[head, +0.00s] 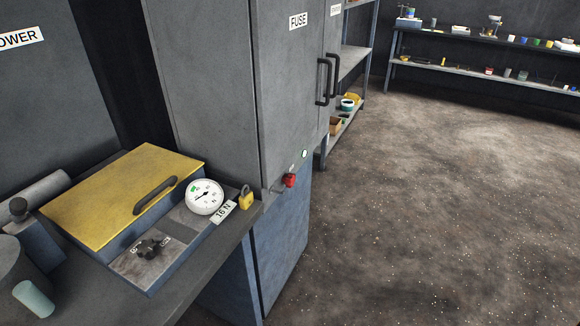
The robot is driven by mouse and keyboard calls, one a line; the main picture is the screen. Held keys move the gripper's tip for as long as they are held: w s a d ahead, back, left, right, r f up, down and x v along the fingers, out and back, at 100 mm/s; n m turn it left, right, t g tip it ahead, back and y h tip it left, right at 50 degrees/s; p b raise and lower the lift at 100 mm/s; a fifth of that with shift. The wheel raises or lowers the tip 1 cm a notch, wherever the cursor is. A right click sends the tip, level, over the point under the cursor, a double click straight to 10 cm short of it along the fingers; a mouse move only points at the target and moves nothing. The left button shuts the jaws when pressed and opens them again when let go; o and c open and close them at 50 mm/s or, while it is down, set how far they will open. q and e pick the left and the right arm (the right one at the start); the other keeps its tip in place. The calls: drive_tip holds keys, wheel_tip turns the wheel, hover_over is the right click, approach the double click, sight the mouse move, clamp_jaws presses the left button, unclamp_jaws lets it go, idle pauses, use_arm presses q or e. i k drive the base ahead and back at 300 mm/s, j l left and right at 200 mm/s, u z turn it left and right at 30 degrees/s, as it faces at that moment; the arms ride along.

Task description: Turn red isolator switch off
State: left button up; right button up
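Neither of my grippers is in view, and nothing touches the switch.
A bench with a yellow-lidded box (105,190), a round dial gauge (204,197), a "16 N" label (223,212), a brass padlock (246,198) and a black knob (150,248) stands left of the switch. Shelves (353,60) stand behind. Floor (430,220) on the right is clear.

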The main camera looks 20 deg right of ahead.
sight(289, 180)
drive_tip(key=i+l+u, duration=0.1)
drive_tip(key=l, duration=0.65)
drive_tip(key=i+l, duration=0.15)
drive_tip(key=l, duration=0.6)
drive_tip(key=i+l+u, duration=0.15)
drive_tip(key=l, duration=0.6)
drive_tip(key=k, duration=0.05)
